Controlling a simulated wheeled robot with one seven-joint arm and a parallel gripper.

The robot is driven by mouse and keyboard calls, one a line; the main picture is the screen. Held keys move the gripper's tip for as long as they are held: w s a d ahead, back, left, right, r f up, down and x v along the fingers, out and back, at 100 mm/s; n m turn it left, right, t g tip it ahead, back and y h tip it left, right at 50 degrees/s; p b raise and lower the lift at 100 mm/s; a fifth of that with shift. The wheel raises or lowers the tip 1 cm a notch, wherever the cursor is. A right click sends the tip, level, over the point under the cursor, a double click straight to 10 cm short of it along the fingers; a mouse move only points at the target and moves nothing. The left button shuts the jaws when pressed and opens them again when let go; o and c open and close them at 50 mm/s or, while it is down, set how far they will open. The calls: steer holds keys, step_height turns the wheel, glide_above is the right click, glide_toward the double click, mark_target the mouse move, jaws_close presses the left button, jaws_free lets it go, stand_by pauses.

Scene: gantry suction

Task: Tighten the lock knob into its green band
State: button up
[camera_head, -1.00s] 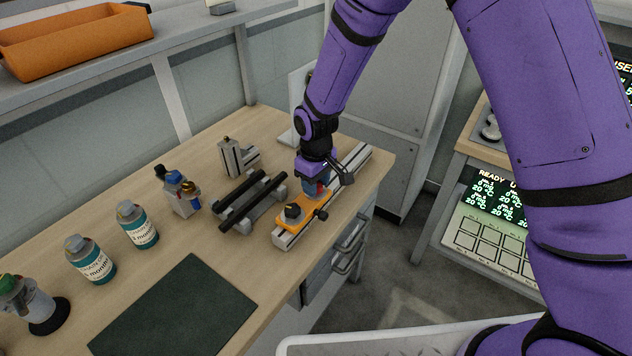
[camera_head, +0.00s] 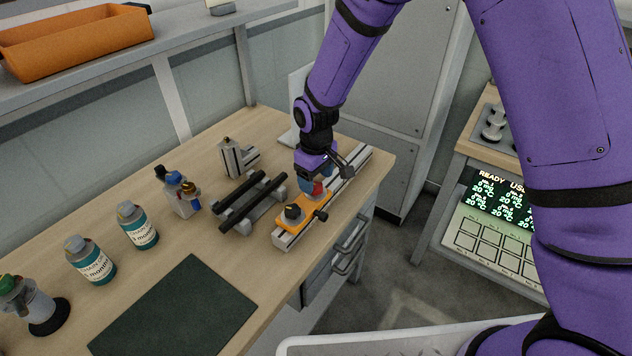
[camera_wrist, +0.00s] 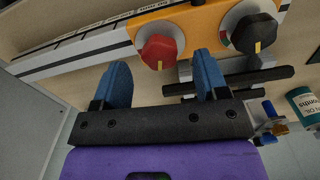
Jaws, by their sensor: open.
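An orange carriage (camera_head: 301,218) sits on a pale slotted rail (camera_head: 350,164) near the table's right edge. It carries a red knob (camera_wrist: 160,48) and a black knob (camera_wrist: 252,34), each with a yellow pointer mark and a pale dial ring. Green and red show on the ring at the black knob; any band at the red knob is largely hidden. My gripper (camera_wrist: 162,78) is open, its blue fingertips set either side of the red knob's position and apart from it. In the head view the red knob (camera_head: 318,188) shows just below the fingers, and the black knob (camera_head: 292,212) is nearer.
A small black side knob (camera_head: 321,215) sticks out from the carriage. A stand with black bars (camera_head: 240,208), a grey metal block (camera_head: 236,158), a blue-and-gold-topped fitting (camera_head: 182,192) and bottles (camera_head: 137,226) stand to the left. A dark mat (camera_head: 172,308) lies in front.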

mark_target(316, 185)
step_height(316, 185, up, 9)
stand_by(0.3)
steer(key=shift+f, duration=0.2)
stand_by(0.3)
step_height(316, 185, down, 11)
steer(key=shift+r, duration=0.15)
stand_by(0.4)
steer(key=c, duration=0.9)
